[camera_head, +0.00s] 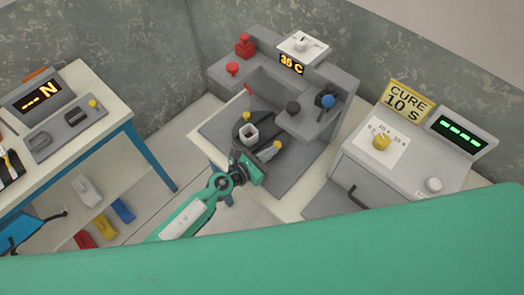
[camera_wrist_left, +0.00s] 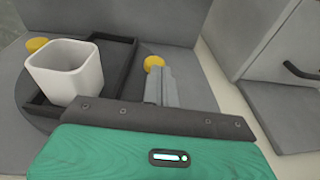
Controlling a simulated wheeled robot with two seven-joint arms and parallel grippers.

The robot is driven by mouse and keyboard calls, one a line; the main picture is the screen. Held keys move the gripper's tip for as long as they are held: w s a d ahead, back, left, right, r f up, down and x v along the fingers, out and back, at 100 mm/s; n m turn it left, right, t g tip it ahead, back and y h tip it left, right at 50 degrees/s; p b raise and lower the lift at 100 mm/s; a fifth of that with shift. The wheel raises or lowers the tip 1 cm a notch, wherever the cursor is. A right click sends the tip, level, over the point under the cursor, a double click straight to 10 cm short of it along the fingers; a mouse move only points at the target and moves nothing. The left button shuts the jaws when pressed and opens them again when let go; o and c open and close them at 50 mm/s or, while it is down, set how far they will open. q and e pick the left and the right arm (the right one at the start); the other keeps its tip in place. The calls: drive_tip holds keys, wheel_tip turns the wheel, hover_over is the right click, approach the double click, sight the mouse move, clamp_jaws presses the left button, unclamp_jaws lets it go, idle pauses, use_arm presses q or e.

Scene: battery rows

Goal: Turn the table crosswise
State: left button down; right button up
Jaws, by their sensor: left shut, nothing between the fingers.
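The round dark grey table (camera_head: 240,124) sits on the grey bed of the machine, and its left part shows in the wrist view (camera_wrist_left: 22,90). It bears a black frame (camera_wrist_left: 121,55) with a white square cup (camera_head: 250,133) standing in it, also clear in the wrist view (camera_wrist_left: 68,72). Yellow knobs stand at two sides, a far one (camera_wrist_left: 37,44) and a near one (camera_head: 277,144). My left gripper (camera_wrist_left: 160,82) is shut and empty, its fingertips close beside the near knob; I cannot tell whether they touch. My right gripper is not in view.
The machine's overhanging head (camera_head: 312,118), with black and blue knobs, rises right of the table. A grey cure box (camera_head: 400,165) with a handle stands farther right. A bench (camera_head: 92,125) with a display is at left. The bed's front left is clear.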

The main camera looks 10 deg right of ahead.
use_arm(q)
drive_tip(key=shift+w+d, duration=0.1)
drive_tip(key=shift+d, duration=0.45)
drive_tip(key=shift+a, duration=0.15)
idle(0.5)
